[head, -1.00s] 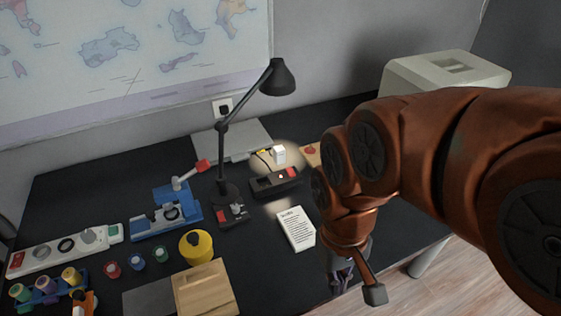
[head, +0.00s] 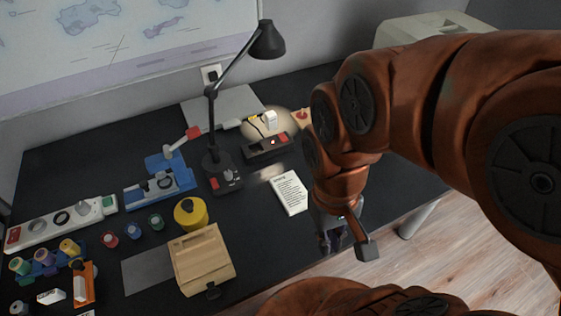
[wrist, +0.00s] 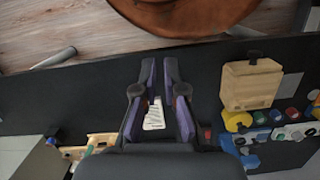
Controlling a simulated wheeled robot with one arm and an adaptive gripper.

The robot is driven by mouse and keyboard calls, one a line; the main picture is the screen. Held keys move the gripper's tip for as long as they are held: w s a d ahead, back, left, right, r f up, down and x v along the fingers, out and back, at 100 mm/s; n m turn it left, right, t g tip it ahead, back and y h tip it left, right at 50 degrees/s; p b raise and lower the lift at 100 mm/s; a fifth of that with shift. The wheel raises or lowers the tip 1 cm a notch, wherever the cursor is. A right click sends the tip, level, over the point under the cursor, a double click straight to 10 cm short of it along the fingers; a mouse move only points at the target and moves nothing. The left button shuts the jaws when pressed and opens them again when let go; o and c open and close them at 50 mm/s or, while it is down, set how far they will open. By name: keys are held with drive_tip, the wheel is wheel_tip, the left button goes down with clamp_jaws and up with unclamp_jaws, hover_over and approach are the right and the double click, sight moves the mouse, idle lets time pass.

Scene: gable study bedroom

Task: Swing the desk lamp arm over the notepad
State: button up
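The black desk lamp (head: 213,125) stands upright on its base on the dark desk. Its arm leans up to the right, and its shade (head: 267,42) is over the back of the desk. The light patch falls behind the notepad, around a black box. The white notepad (head: 289,193) lies flat with printed lines. My gripper (head: 332,238) points down to the right of and in front of the notepad, apart from the lamp. In the wrist view my gripper (wrist: 160,65) is open and empty, and the notepad (wrist: 154,117) shows between its fingers.
A black box with a red switch (head: 267,146) sits behind the notepad. A yellow round container (head: 190,214) and a wooden box (head: 202,262) lie to the left front. A blue device (head: 160,185) is left of the lamp.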

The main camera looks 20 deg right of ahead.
drive_tip(key=shift+o, duration=1.6)
drive_tip(key=shift+w+r, duration=0.15)
drive_tip(key=shift+w, duration=0.15)
drive_tip(key=shift+o, duration=0.9)
drive_tip(key=w+d+r+m, duration=0.1)
drive_tip(key=w+r, duration=0.1)
drive_tip(key=w, duration=0.4)
drive_tip(key=w+r+m+t+h, duration=0.1)
drive_tip(key=w+r+m, duration=0.1)
drive_tip(key=w, duration=0.5)
drive_tip(key=shift+d+r, duration=0.4)
drive_tip(key=shift+r, duration=0.2)
wheel_tip(320, 180, up, 8)
drive_tip(key=f+m+t+h, duration=0.1)
drive_tip(key=m+t+h, duration=0.1)
drive_tip(key=m+t, duration=0.45)
hover_over(231, 65)
drive_tip(key=s+a, duration=0.2)
drive_tip(key=s, duration=0.1)
drive_tip(key=m+g, duration=0.2)
drive_tip(key=shift+t, duration=0.25)
drive_tip(key=shift+w+p+x, duration=0.15)
drive_tip(key=shift+p+x, duration=0.2)
drive_tip(key=shift+x, duration=1.6)
drive_tip(key=shift+w+p+x, duration=0.15)
drive_tip(key=shift+p+x, duration=0.15)
drive_tip(key=shift+x, duration=1.65)
drive_tip(key=shift+d+r, duration=0.1)
drive_tip(key=shift+r, duration=0.05)
clamp_jaws()
